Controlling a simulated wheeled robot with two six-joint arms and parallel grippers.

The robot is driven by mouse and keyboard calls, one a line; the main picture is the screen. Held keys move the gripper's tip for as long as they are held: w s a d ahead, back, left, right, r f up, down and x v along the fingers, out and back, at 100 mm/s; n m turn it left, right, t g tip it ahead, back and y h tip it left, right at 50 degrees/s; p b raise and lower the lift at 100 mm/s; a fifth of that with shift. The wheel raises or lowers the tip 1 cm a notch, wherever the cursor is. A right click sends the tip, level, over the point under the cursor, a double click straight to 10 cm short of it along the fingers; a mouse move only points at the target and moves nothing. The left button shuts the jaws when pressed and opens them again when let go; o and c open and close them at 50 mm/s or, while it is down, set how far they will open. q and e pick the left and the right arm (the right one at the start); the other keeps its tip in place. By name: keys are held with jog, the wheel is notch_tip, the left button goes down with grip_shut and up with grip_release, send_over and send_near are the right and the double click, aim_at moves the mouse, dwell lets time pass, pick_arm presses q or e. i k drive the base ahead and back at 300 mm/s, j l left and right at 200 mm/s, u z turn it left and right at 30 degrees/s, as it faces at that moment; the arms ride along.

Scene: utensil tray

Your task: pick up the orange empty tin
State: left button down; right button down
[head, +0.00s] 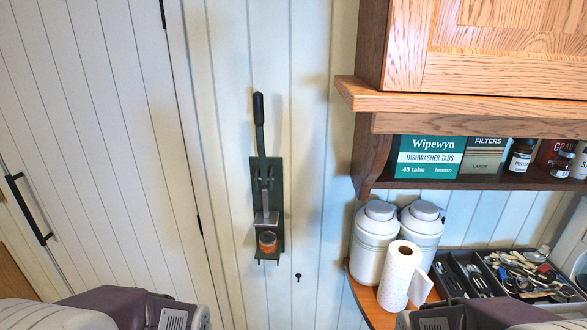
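A small orange tin (267,242) sits upright in the bottom of a dark green wall-mounted press (259,185). The press has a long lever with a black grip (258,108) pointing up. A grey metal block of the press is just above the tin; I cannot tell whether they touch. Parts of my two arms show at the bottom edge, left and right, well below the tin. Neither gripper is in the picture.
A wooden counter (372,308) at the right holds two white canisters (372,245), a paper towel roll (398,275) and a dark utensil tray (449,263). A wooden cabinet (480,75) juts out above. The wall left of the press is clear up to a door (105,140) with a black handle.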

aim_at(262, 248)
jog(key=i+j, duration=0.1)
jog(key=j, duration=0.3)
jog(key=i+j, duration=0.1)
jog(key=j, duration=0.3)
jog(key=i+j, duration=0.1)
jog(key=j, duration=0.3)
jog(key=i+j, duration=0.15)
jog(key=j, duration=0.25)
jog(key=z, duration=0.05)
